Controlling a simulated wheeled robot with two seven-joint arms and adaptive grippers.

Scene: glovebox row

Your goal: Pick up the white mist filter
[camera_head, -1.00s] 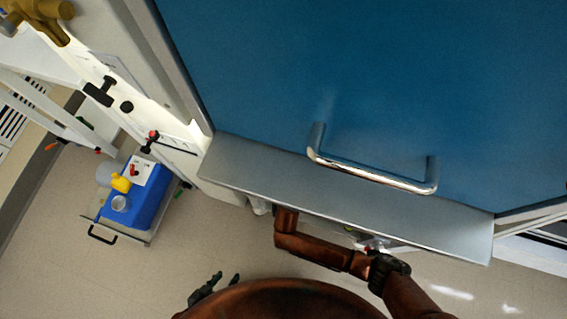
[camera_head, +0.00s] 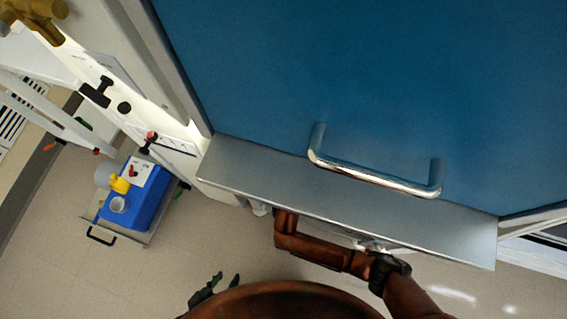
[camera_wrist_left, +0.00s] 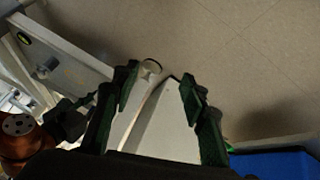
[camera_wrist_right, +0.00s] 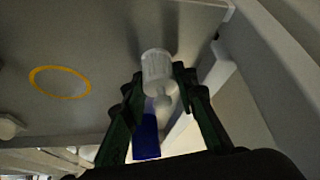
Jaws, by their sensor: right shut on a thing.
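The white mist filter (camera_wrist_right: 158,70), a pale translucent cylinder with a narrower lower part, is between the fingertips of my right gripper (camera_wrist_right: 158,84) in the right wrist view. That gripper is shut on it, close beneath a grey surface. The right gripper and the filter are hidden from the head view, where the right arm reaches under the grey shelf. My left gripper (camera_head: 218,287) is low in the head view. The left wrist view shows its fingers (camera_wrist_left: 152,88) apart, with a pale panel behind them and nothing held.
A blue door or panel with a metal handle (camera_head: 375,179) stands above the grey shelf (camera_head: 350,207). A cart with a blue container (camera_head: 146,205) is on the floor at the left. A yellow ring (camera_wrist_right: 60,82) marks the grey surface beside the filter.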

